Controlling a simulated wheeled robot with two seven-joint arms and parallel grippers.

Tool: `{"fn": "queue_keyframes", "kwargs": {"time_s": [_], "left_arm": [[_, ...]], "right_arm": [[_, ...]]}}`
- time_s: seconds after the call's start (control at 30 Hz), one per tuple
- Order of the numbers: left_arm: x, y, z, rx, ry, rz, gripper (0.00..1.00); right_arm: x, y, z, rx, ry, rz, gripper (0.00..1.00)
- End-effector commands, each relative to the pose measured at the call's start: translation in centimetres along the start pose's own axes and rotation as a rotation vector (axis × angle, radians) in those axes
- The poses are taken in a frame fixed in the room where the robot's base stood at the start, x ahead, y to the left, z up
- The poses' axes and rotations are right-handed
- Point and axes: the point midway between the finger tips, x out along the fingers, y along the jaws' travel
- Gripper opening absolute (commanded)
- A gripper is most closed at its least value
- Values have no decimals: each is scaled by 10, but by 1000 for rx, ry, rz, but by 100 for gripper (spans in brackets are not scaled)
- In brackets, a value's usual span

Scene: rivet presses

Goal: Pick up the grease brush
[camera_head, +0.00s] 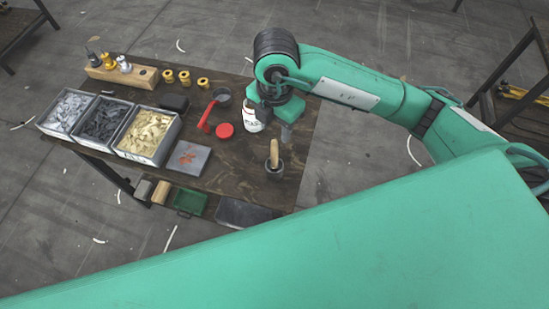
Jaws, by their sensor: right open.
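What looks like the grease brush (274,152) has a wooden handle and stands upright in a small dark grey cup (274,171) near the table's right side. Its bristles are hidden in the cup. My right gripper (287,128) hangs above the table, behind the cup in the picture, open and apart from the brush. A white tin (252,121) with dark lettering stands just left of the gripper, partly covered by it. My left gripper is not in view.
A red lid (224,130) and a small pan with a red handle (206,118) lie left of the tin. Metal bins (150,156) of small parts and a grey plate (187,158) are further left. A wooden block (122,74) with tools stands at the back. The table (232,180) is bare around the cup.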

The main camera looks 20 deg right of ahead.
Motion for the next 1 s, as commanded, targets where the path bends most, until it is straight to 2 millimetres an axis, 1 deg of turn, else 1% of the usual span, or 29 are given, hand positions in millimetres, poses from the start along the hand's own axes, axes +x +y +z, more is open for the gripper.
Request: {"fn": "queue_keyframes", "kwargs": {"time_s": [0.1,0.2,0.33,0.43,0.57,0.6,0.7,0.8,0.97,1.0], "left_arm": [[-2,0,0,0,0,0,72],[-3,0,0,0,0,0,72],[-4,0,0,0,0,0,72],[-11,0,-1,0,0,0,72],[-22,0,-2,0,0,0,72],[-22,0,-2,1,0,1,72],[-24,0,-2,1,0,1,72],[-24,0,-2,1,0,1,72],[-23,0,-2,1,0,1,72],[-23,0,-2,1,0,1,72]], "right_arm": [[17,-1,-1,1,3,-4,43],[29,-1,-1,1,2,-3,43],[36,-1,-1,0,1,-1,43],[44,-2,-4,-1,2,-3,43],[64,-4,-9,-1,3,-5,43],[70,-4,-8,1,2,-3,43],[82,-4,-8,1,2,-1,43],[87,-3,-8,0,3,1,43],[87,-3,-8,0,3,2,43],[87,-3,-8,0,3,2,41]]}}
